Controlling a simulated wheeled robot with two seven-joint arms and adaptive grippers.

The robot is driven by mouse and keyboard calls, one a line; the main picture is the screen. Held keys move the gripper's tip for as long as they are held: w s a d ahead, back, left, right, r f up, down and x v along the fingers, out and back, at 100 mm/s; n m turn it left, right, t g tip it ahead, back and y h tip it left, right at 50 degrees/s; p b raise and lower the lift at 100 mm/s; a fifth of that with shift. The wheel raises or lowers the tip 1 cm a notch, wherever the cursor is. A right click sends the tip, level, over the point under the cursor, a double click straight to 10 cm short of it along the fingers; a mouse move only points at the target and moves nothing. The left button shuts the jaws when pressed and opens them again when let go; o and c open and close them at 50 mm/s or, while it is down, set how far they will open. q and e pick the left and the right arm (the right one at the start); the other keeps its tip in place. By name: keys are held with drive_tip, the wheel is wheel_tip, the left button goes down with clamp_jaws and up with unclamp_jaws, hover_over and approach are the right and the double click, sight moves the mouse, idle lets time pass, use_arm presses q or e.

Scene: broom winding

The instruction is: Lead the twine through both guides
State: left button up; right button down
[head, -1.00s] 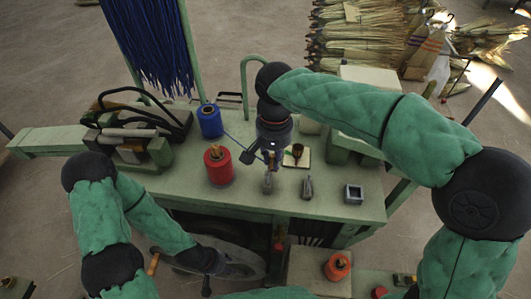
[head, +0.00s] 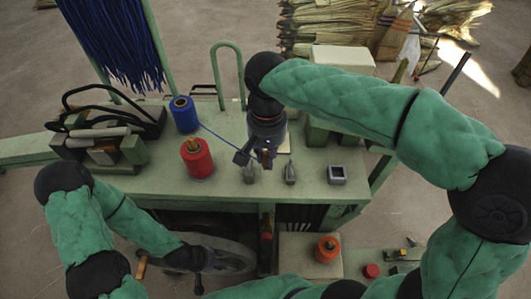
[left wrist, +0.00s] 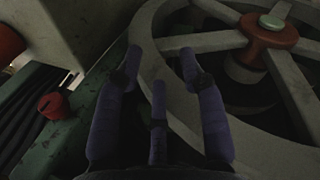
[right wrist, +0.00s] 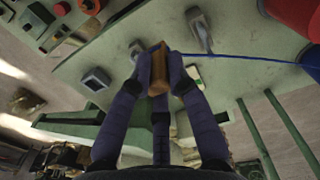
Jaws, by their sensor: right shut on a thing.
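The blue twine (head: 212,131) runs from the blue spool (head: 184,115) to my right gripper (head: 262,158). That gripper is shut on a brown wooden piece (right wrist: 159,70) at the twine's end, above the table. Two small grey metal guides stand near the table's front edge, the left one (head: 249,174) and the right one (head: 290,172). The gripper is just behind and between them. In the right wrist view the twine passes by the tip of one guide (right wrist: 200,28); I cannot tell whether it is in it. My left gripper (left wrist: 160,55) is open and empty beside a wheel.
A red spool (head: 197,158) stands left of the guides. A grey square socket (head: 337,174) sits right of them. A pale spoked wheel (left wrist: 220,110) is below the table's front. A lower stand holds an orange spool (head: 327,249). A tool holder (head: 105,140) occupies the table's left.

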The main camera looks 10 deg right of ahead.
sight(267, 168)
drive_tip(key=shift+f+b, duration=1.5)
drive_tip(key=shift+f, duration=0.65)
drive_tip(key=shift+r+p, duration=1)
drive_tip(key=shift+r, duration=0.15)
drive_tip(key=shift+f, duration=0.1)
drive_tip(key=d, duration=1.4)
drive_tip(key=shift+w+d+b, duration=0.2)
drive_tip(key=shift+w+b, duration=0.1)
drive_tip(key=shift+b, duration=0.1)
drive_tip(key=shift+f, duration=0.1)
